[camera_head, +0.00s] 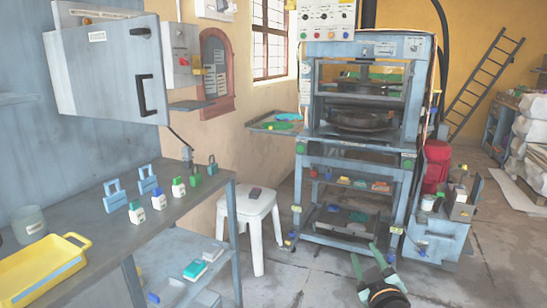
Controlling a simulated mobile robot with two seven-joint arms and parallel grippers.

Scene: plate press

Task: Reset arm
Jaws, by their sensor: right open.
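My right gripper (367,262) shows at the bottom of the head view, right of centre. Its two greenish fingers are spread apart with nothing between them. It is over the floor in front of the plate press (362,120), apart from it. The press is a blue-grey frame with a round dark plate (356,119) in its upper opening and a control box (325,17) on top. My left gripper is not in view.
A workbench (107,229) at left holds padlocks, small bottles and a yellow tray (38,272). A white stool (248,218) stands between bench and press. A blue cart (440,225) stands right of the press. A ladder (484,82) leans behind. Floor shows between stool and press.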

